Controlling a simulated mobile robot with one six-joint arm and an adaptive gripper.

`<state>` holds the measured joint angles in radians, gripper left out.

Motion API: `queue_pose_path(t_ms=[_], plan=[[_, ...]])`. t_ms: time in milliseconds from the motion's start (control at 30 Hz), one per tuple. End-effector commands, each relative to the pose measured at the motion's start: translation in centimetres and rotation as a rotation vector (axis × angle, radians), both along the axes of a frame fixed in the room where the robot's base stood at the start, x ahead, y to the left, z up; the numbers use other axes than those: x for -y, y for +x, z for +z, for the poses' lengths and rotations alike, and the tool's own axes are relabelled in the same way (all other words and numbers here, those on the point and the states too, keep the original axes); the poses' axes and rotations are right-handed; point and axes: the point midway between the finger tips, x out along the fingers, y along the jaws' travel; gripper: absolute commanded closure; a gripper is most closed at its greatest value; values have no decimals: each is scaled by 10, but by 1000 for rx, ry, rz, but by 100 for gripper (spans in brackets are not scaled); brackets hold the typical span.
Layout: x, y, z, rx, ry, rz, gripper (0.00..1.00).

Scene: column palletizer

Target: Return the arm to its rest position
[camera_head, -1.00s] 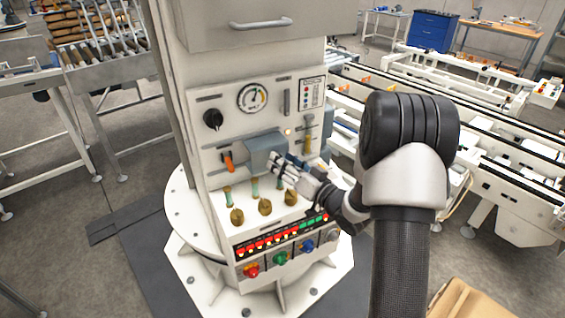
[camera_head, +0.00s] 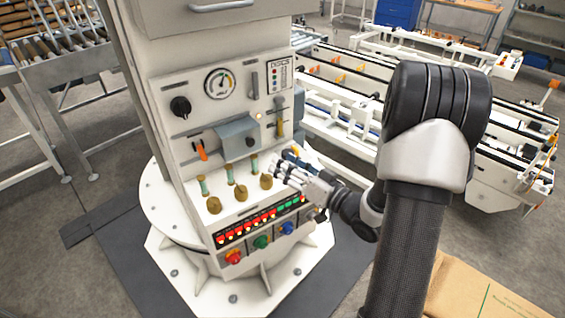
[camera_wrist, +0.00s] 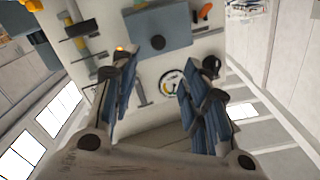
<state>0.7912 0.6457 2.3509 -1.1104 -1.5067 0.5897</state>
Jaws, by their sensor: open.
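My gripper (camera_head: 284,172) is in front of the right side of the palletizer's control panel (camera_head: 190,142), near the brass knobs and the row of lit indicators. In the wrist view my gripper (camera_wrist: 160,80) has its two blue-padded fingers spread wide, with nothing between them. Through that gap the panel's gauge (camera_wrist: 172,84) shows, with a grey-blue box (camera_wrist: 150,30) beyond the fingertips. My arm rises at the right of the head view and bends down to the gripper. Whether the fingers touch the panel is unclear, but a gap seems to show.
An orange lever (camera_head: 201,150) and a black rotary knob (camera_head: 180,107) are on the panel. Red, green and blue buttons (camera_head: 261,241) line its lower edge. A conveyor (camera_head: 335,115) runs behind my arm. A cardboard box (camera_head: 480,292) is at the lower right.

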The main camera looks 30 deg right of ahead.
Motion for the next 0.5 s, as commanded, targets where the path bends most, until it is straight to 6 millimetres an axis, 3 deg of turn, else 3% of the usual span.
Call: queue_pose_path(t_ms=[267, 500], plan=[[-1, 2, 1, -6, -14, -3, 58], [-3, 27, 17, -154, -288, -101, 58]])
